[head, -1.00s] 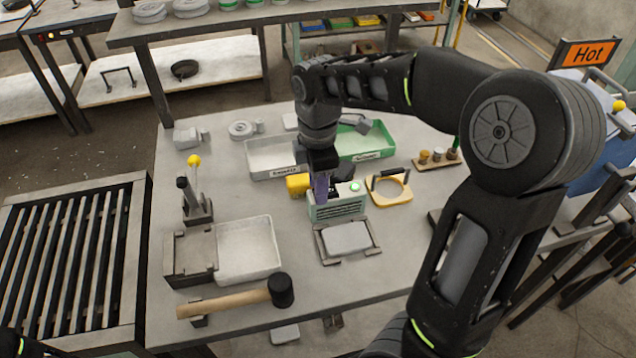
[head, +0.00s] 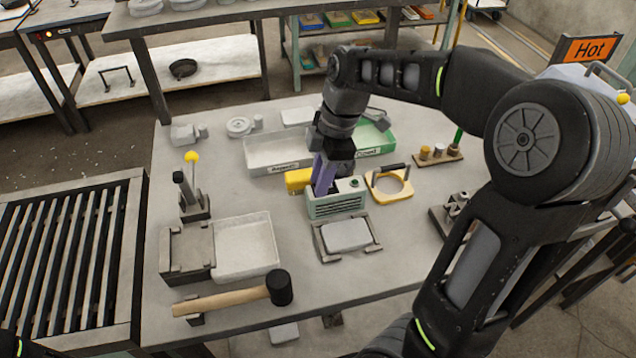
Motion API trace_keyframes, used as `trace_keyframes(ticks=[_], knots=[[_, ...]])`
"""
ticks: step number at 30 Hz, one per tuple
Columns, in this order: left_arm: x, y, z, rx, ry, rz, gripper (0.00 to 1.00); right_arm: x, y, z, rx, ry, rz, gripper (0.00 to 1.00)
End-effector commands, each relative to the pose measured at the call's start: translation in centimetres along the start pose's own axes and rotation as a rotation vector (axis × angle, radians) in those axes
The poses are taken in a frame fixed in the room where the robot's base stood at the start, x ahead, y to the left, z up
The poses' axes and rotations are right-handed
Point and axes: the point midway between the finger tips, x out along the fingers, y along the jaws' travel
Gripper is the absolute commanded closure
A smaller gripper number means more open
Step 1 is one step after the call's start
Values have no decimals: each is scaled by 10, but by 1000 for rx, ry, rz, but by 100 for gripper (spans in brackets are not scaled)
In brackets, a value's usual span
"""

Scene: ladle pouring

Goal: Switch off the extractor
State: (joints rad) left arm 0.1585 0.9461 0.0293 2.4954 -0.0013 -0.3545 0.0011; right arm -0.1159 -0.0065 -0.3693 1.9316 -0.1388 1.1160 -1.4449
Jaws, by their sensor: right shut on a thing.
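The extractor (head: 337,205) is a pale green box with a slotted front grille, standing mid-table in the head view. A small round green lamp (head: 355,183) sits on the right of its top and looks dull. My right gripper (head: 321,187) points down from above, its purple fingers at the left part of the extractor's top. It is shut on what seems to be the extractor's switch, which the fingers hide. Only a dark bit of my left arm shows at the bottom left corner; its gripper is out of view.
A yellow block (head: 297,180) is close behind the extractor. Grey (head: 257,165) and green (head: 378,142) trays stand behind. A mallet (head: 235,297) lies at the front left.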

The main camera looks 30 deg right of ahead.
Motion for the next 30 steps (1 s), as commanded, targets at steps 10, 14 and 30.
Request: trace_keyframes(ticks=[10,14,30], knots=[[5,-2,0,0,1,0,44,-1,0,2,-1,45,2,100],[5,-2,0,0,1,0,44,-1,0,2,-1,44,2,67],[5,-2,0,0,1,0,44,-8,0,2,-1,43,3,55]])
